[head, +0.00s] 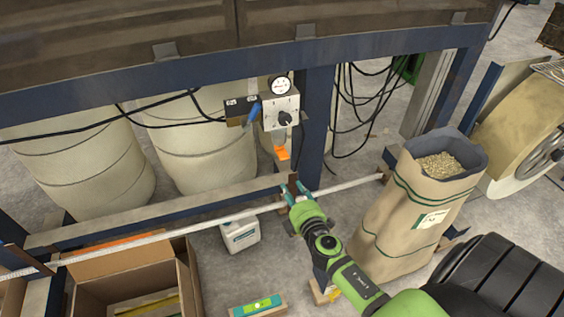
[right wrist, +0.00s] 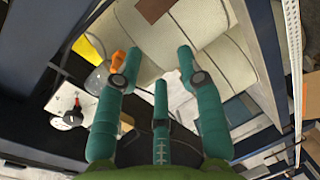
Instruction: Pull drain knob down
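A small orange knob (head: 281,153) shows below the control box (head: 281,110) on the blue post in the head view. In the right wrist view the orange knob (right wrist: 118,61) shows by the tip of the left-hand finger, under a clear bowl (right wrist: 97,78). I cannot tell whether finger and knob touch. My right gripper (head: 297,190) is just below the orange knob in the head view. Its teal fingers (right wrist: 157,62) are spread apart in the right wrist view, with nothing held between them. My left gripper is in neither view.
A round gauge (head: 280,85) and a blue handle (head: 254,111) are near the control box. A blue beam (head: 160,203) and a thin white rail cross below. A paper sack (head: 405,215) stands right of my arm. An open carton (head: 130,280) is at lower left.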

